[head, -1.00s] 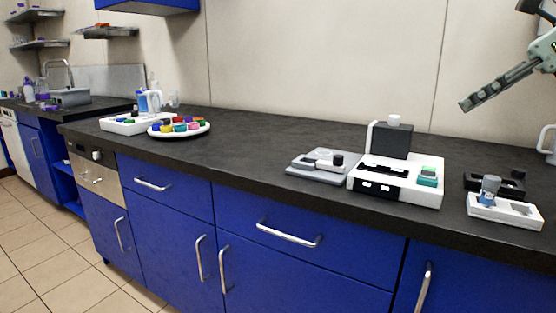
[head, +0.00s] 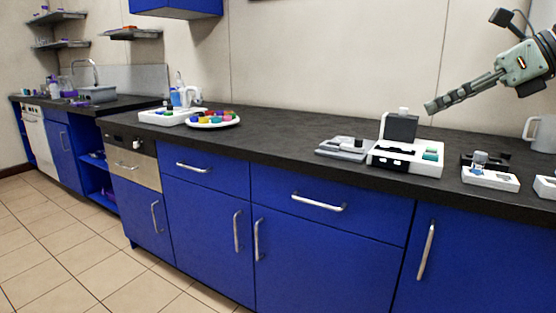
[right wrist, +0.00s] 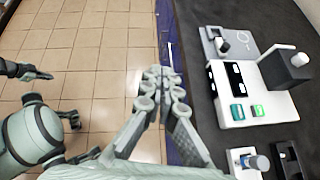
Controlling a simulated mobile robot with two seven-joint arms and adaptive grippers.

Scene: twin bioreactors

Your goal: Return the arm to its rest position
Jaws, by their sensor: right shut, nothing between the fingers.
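My right gripper (head: 431,107) is in the upper right of the head view, raised above the counter, its fingers pointing left and down. In the right wrist view its fingertips (right wrist: 160,76) are together with nothing between them. It touches nothing and is over the floor near the counter's front edge in that view. A dark part that looks like my left gripper (right wrist: 28,72) shows at the left edge of the right wrist view. Its jaws are too unclear to read. It does not show in the head view.
The dark counter (head: 290,136) carries a white device with a dark block (head: 402,127), a grey scale-like device (head: 344,148), a small white holder (head: 490,178), a white jug (head: 543,134) and a round plate of coloured caps (head: 212,121). The tiled floor (head: 75,235) in front is clear.

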